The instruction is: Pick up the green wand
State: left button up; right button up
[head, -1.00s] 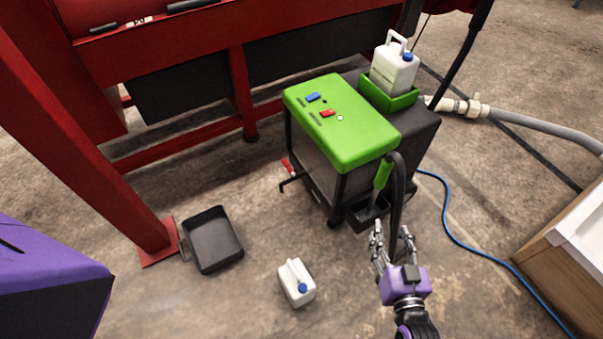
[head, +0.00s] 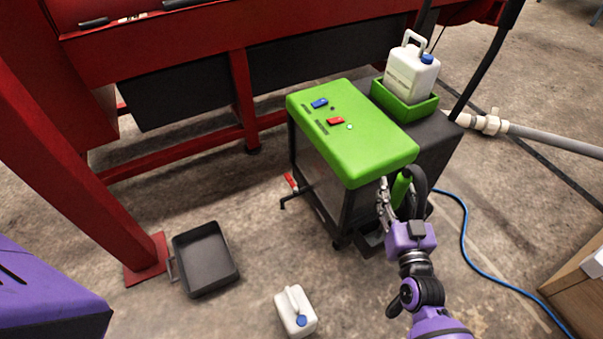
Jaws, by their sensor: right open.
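The green wand (head: 400,188) stands nearly upright, tilted a little, at the front right of the green-topped machine (head: 352,135). Its lower end is hidden behind my right gripper and the black holder (head: 372,243). My right gripper (head: 398,195) is open, with its fingers around or just in front of the wand's green handle. My left gripper is not in view.
A white jug (head: 411,72) sits in a green tray on the machine. Another white jug (head: 295,312) and a black pan (head: 204,260) are on the floor. A blue cable (head: 468,235) runs on the right. A red frame stands behind.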

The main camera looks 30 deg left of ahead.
jog(key=shift+c, duration=0.3)
jog(key=c, duration=1.1)
jog(key=shift+w+r, duration=0.1)
grip_shut()
jog(key=shift+r, duration=0.1)
